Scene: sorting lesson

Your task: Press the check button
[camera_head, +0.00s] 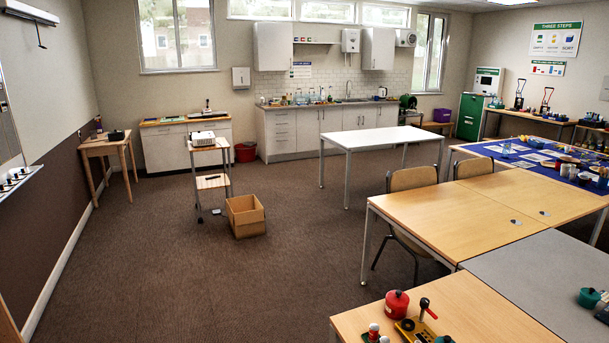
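I cannot make out a button marked as the check button. A white panel device (487,80) with a small screen stands on a green cabinet (470,117) at the back right; any buttons on it are too small to tell. A white device (203,139) sits on top of a small trolley (213,182), and its details are also too small. A small black box (116,135) lies on a wooden side table (105,148) at the left wall. My gripper is not in view.
An open cardboard box (246,215) stands on the floor beside the trolley. A white table (385,138) and wooden tables (450,220) with chairs fill the right side. A near table (475,310) holds a red pot (397,303). The carpet at left and centre is free.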

